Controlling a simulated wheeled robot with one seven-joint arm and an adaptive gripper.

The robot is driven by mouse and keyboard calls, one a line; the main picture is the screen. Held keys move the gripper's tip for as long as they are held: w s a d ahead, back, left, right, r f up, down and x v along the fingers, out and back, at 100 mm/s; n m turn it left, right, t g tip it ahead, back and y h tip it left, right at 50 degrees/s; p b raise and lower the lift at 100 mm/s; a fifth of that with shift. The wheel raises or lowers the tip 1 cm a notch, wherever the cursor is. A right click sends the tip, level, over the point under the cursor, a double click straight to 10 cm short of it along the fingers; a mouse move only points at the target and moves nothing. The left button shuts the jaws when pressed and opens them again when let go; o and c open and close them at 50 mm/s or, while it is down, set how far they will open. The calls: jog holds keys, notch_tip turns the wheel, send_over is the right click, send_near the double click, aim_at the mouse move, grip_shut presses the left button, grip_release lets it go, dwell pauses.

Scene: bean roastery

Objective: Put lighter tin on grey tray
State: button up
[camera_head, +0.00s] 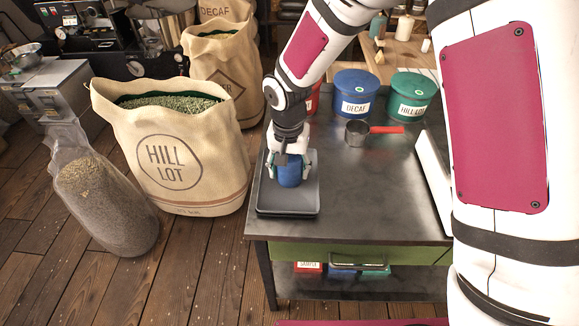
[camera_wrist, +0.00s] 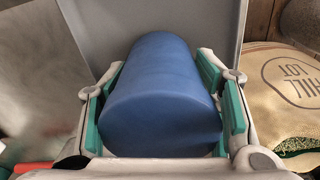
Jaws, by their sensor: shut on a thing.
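A small blue tin (camera_head: 289,174) is in my gripper (camera_head: 290,168), over the grey tray (camera_head: 271,208) at the table's left front corner. The wrist view shows the plain blue tin (camera_wrist: 160,95) between the green finger pads of my gripper (camera_wrist: 165,110), which is shut on it. The grey tray (camera_wrist: 190,22) lies behind the tin in that view. I cannot tell whether the tin's base touches the tray. No other small tin of this kind shows on the tabletop.
A blue DECAF canister (camera_head: 356,93), a green HILL LOT canister (camera_head: 412,95) and a partly hidden red canister (camera_head: 312,100) stand at the back. A scoop with a red handle (camera_head: 385,129) lies before them. A burlap sack (camera_head: 170,150) stands left of the table. The table's middle is clear.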

jog(key=shift+f, duration=0.15)
jog(key=o, duration=1.4)
jog(key=r, duration=1.2)
jog(key=shift+s+r+b, duration=0.2)
jog(key=shift+s+b, duration=0.1)
jog(key=shift+s, duration=0.05)
jog(key=s+d+r+t, duration=0.1)
jog(key=s+d+r, duration=0.2)
jog(key=d+r, duration=0.4)
jog(key=s+d+r+n+t, duration=0.1)
jog(key=s+d+r, duration=0.2)
jog(key=s+d, duration=0.3)
jog(key=s+d+r+n+t, duration=0.1)
jog(key=s+d+r, duration=0.3)
jog(key=s, duration=0.9)
jog(key=d+t, duration=0.1)
jog(key=d, duration=0.2)
jog(key=shift+d, duration=0.15)
